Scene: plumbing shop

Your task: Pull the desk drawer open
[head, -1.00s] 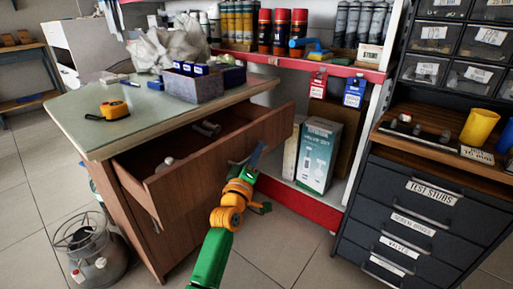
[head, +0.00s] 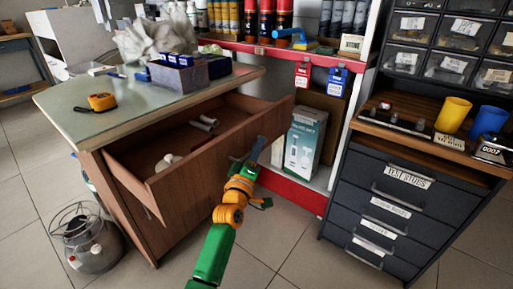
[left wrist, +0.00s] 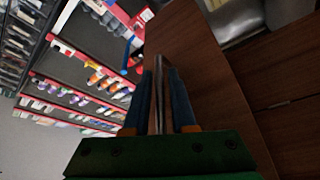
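The brown wooden desk drawer (head: 215,152) stands well out from under the desk's pale green top (head: 150,92), with its inside showing. White fittings (head: 204,122) lie inside it. My left gripper (head: 254,153) is at the drawer's front face, toward its right end. In the left wrist view the blue fingers (left wrist: 160,105) are closed on either side of a thin metal bar, the drawer handle (left wrist: 158,75), beside the wooden front. In the head view the fingers hide much of the handle. My right gripper is in neither view.
A red-edged shelf (head: 300,52) with cans and a boxed item (head: 304,140) stands behind the drawer. A dark drawer cabinet (head: 395,200) is at right. A metal canister (head: 88,238) stands on the floor at left. A tape measure (head: 102,102) lies on the desk. Floor between is clear.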

